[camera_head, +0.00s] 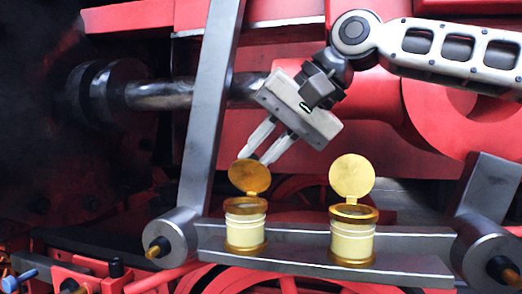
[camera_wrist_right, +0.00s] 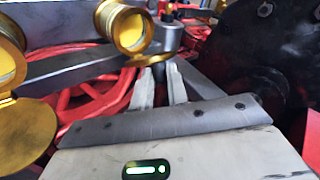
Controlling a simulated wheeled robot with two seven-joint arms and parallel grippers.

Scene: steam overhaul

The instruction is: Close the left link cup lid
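The left link cup (camera_head: 245,232) is a cream cup with gold rims, upright on the grey link bar. Its round gold lid (camera_head: 250,177) is raised at the back of the cup and tilted partly forward. My right gripper (camera_head: 255,158) comes down from the upper right with two pale fingers apart, empty. Its fingertips are at the lid's upper edge; contact cannot be told. My left gripper is not in view.
The right link cup (camera_head: 352,244) stands on the same bar (camera_head: 300,258) with its gold lid (camera_head: 352,177) upright and open. A slanted grey rod (camera_head: 210,100) rises at the left from the round pin joint (camera_head: 172,235). Red machinery fills the background.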

